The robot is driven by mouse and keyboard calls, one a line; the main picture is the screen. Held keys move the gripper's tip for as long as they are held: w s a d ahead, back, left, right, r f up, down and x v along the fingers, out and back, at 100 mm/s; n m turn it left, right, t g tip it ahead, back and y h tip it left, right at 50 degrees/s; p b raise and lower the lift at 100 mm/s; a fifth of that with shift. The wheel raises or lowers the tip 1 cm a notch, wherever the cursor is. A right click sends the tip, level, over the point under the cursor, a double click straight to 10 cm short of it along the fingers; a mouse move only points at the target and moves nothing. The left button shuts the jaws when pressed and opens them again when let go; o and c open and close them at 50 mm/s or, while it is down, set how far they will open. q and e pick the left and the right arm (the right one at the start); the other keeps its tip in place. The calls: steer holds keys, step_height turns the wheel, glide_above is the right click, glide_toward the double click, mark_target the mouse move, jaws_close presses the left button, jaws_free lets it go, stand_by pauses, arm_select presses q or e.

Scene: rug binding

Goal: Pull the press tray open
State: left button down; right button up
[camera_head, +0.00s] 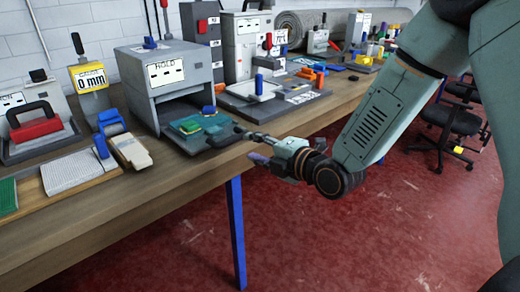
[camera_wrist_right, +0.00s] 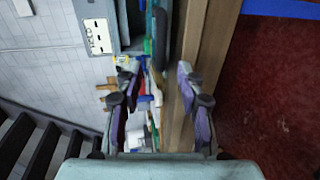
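The grey press (camera_head: 168,82) with a "HOLD" label stands on the wooden workbench. My right gripper (camera_head: 248,144) is at the bench's front edge, just right of the tray's front end. Its fingers are spread, and I see nothing clamped between them. In the right wrist view, the open gripper (camera_wrist_right: 157,78) faces along the bench, with the press (camera_wrist_right: 97,36) at upper left. Contact with the tray cannot be told. My left gripper is out of view.
Left of the press are a yellow "0 mm" gauge block (camera_head: 90,77), a cream-and-blue tool (camera_head: 128,148) and a red-handled device (camera_head: 35,128). Right of it is a grey plate fixture (camera_head: 262,92). Open red floor (camera_head: 330,240) lies before the bench; black chairs (camera_head: 450,120) stand right.

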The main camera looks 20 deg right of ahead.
steer(key=shift+s+d+r, duration=0.15)
steer(key=shift+s+d, duration=0.05)
steer(key=shift+s, duration=0.5)
steer(key=s+f+m+g+h, duration=0.25)
steer(key=s+f+m, duration=0.25)
steer(key=f+m, duration=0.35)
steer(key=s+f+m+g+h, duration=0.1)
steer(key=s+f+m+g, duration=0.4)
steer(key=f+m, duration=0.4)
steer(key=s+f+m+g, duration=0.1)
steer(key=s+f, duration=0.3)
steer(key=s, duration=0.5)
steer(key=s+f+m+g+h, duration=0.1)
steer(key=s+f+m+g, duration=0.1)
steer(key=s+f, duration=0.3)
steer(key=s+f+m+g+h, duration=0.1)
steer(key=s+f+g, duration=0.3)
steer(key=s, duration=0.9)
steer(key=shift+f+m, duration=0.15)
steer(key=shift+m, duration=0.3)
